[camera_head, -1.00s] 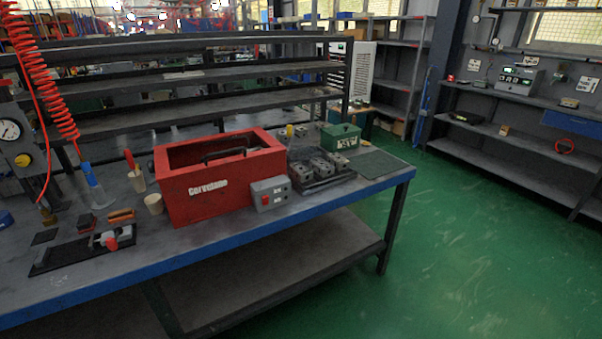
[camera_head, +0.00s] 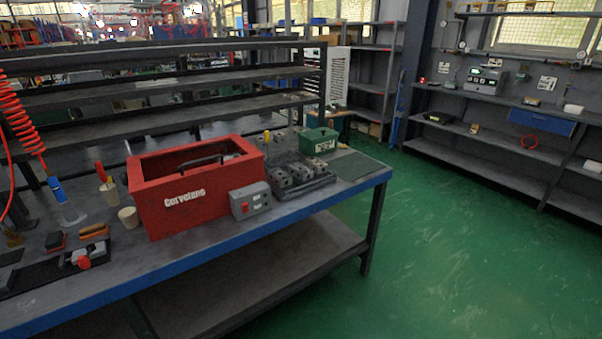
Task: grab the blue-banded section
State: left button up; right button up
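Several grey metal valve blocks sit in a dark tray (camera_head: 318,183) on the workbench, right of the red toolbox. One grey block (camera_head: 281,177) is at the tray's front left. I cannot make out a blue band on any block at this size. A blue-bodied upright tool (camera_head: 59,192) stands at the left of the bench; I cannot tell whether it is a section of anything. Neither of my grippers is in view.
The workbench (camera_head: 190,264) has a blue front edge. On it are a red toolbox (camera_head: 170,218), a grey switch box (camera_head: 250,201), a green box (camera_head: 319,142) and a beige cup (camera_head: 128,217). Green floor (camera_head: 440,260) is clear to the right. Shelving (camera_head: 490,158) lines the right wall.

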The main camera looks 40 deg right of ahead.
aim_at(303, 172)
jog(key=i+l+z, duration=0.1)
jog(key=l+z, duration=0.25)
jog(key=i+l+z, duration=0.15)
jog(key=l+z, duration=0.25)
jog(key=i+l+z, duration=0.15)
jog(key=l+z, duration=0.2)
jog(key=l, duration=0.1)
